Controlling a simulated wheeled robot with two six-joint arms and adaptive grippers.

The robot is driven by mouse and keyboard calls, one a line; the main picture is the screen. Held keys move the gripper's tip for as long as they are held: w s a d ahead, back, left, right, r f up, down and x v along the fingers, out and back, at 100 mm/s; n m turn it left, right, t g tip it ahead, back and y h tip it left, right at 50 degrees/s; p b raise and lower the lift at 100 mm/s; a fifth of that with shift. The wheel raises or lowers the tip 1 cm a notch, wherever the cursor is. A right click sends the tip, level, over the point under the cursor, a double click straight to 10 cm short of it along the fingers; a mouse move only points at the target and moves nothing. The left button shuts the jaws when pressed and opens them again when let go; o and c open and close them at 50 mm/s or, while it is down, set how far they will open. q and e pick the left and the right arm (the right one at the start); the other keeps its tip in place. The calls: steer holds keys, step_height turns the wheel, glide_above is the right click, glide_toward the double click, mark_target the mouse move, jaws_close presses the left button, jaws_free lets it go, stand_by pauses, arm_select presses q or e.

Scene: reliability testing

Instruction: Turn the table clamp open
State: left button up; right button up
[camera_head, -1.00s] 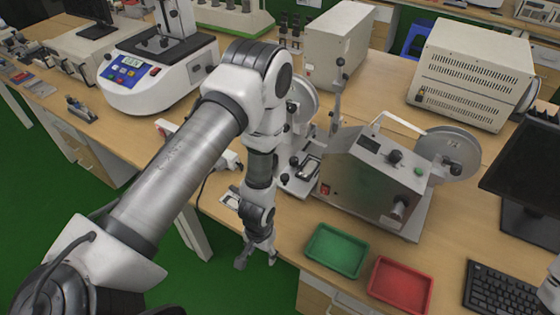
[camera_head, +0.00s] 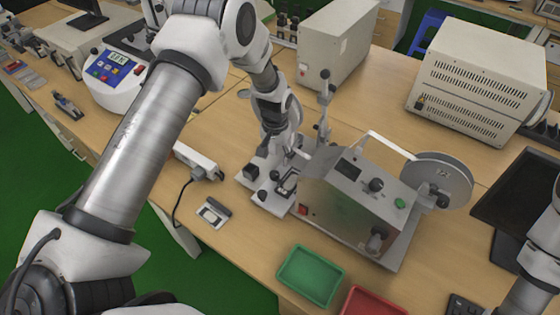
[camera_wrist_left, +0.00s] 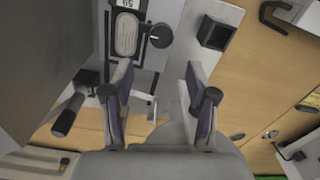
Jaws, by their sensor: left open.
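The test machine (camera_head: 345,205) stands on the bench with a metal base plate on its left side. A small clamp fixture (camera_head: 285,182) with black knobs sits on that plate, and my left gripper (camera_head: 288,152) hangs just above and behind it. In the left wrist view my left gripper (camera_wrist_left: 158,85) is open and empty, its two fingers apart. A plate with a black round knob (camera_wrist_left: 161,35) shows beyond the fingers, and a thin metal lever (camera_wrist_left: 142,96) lies between them. I cannot tell whether the fingers touch anything. My right gripper is out of view.
A green tray (camera_head: 311,275) and a red tray (camera_head: 372,302) lie in front of the machine. An upright lever (camera_head: 325,100) with a black ball stands behind the clamp fixture. A white power strip (camera_head: 198,160) lies to its left. A beige cabinet (camera_head: 480,75) stands at the back right.

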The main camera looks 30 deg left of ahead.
mark_target(275, 172)
arm_select(q)
steer(key=f, duration=0.2)
steer(key=s+f+p, duration=0.1)
steer(key=f, duration=0.1)
steer(key=shift+s+p, duration=0.2)
steer(key=shift+p, duration=0.1)
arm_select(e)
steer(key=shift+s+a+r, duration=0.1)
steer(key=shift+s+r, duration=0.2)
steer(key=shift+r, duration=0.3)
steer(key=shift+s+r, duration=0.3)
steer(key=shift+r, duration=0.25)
arm_select(q)
steer(key=shift+w+f, duration=0.25)
steer(key=shift+f, duration=0.95)
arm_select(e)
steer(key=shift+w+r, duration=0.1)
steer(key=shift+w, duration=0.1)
arm_select(q)
steer(key=shift+w+f, duration=0.15)
steer(key=shift+f, duration=0.15)
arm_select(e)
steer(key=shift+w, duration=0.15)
arm_select(q)
steer(key=shift+r, duration=0.1)
